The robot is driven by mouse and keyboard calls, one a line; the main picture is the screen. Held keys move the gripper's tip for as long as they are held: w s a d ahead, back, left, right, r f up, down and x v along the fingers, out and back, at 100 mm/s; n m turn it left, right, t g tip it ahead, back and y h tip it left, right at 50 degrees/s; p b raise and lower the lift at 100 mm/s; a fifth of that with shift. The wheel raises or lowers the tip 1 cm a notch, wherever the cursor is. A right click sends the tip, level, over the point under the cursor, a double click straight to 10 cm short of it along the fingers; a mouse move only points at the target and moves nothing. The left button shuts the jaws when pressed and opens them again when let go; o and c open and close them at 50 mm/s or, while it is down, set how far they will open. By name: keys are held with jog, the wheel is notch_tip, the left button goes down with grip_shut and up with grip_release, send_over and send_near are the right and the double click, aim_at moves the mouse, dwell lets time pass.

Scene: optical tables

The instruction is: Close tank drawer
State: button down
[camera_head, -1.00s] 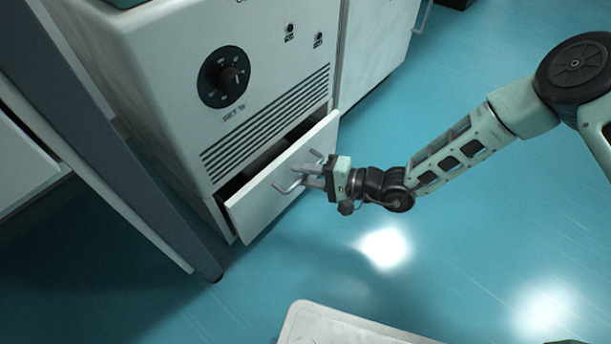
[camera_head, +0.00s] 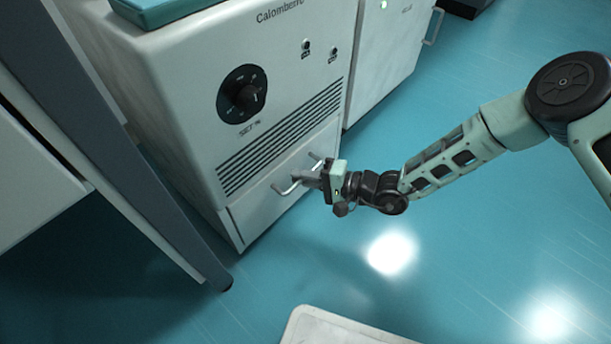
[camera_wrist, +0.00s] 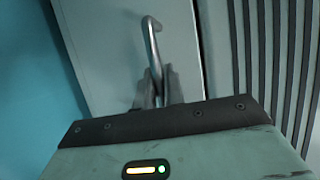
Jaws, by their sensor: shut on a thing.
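The tank drawer (camera_head: 252,213) is the white panel at the bottom of the white cabinet (camera_head: 180,110), below the vent slots. Its front looks flush with the cabinet face, with no gap showing. A metal bar handle (camera_head: 287,190) stands out from it. My gripper (camera_head: 312,179) is at the handle, its fingers shut on the bar. In the wrist view the fingers (camera_wrist: 159,88) close around the handle (camera_wrist: 152,40), whose bent end sticks up beyond them. The drawer front (camera_wrist: 110,45) fills the area behind it. The drawer's inside is hidden.
A black dial (camera_head: 241,93) sits on the cabinet above the vent slots. A dark table leg (camera_head: 170,215) stands close at the left. A second white cabinet (camera_head: 388,60) is behind. A pale flat panel (camera_head: 335,328) shows at the bottom edge. The blue floor to the right is clear.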

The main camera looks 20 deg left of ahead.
jog(key=c, duration=1.5)
grip_release()
jog(key=shift+w+a, duration=0.1)
jog(key=shift+a, duration=0.1)
jog(key=shift+d+r+p, duration=0.25)
jog(key=shift+d+p, duration=0.2)
jog(key=shift+d, duration=0.1)
jog(key=d+r+p, duration=0.2)
jog(key=d+p, duration=0.5)
jog(key=d, duration=0.9)
jog(key=shift+d+r+p, duration=0.15)
jog(key=shift+r+p, duration=0.1)
jog(key=shift+p, duration=0.15)
jog(key=shift+w, duration=0.1)
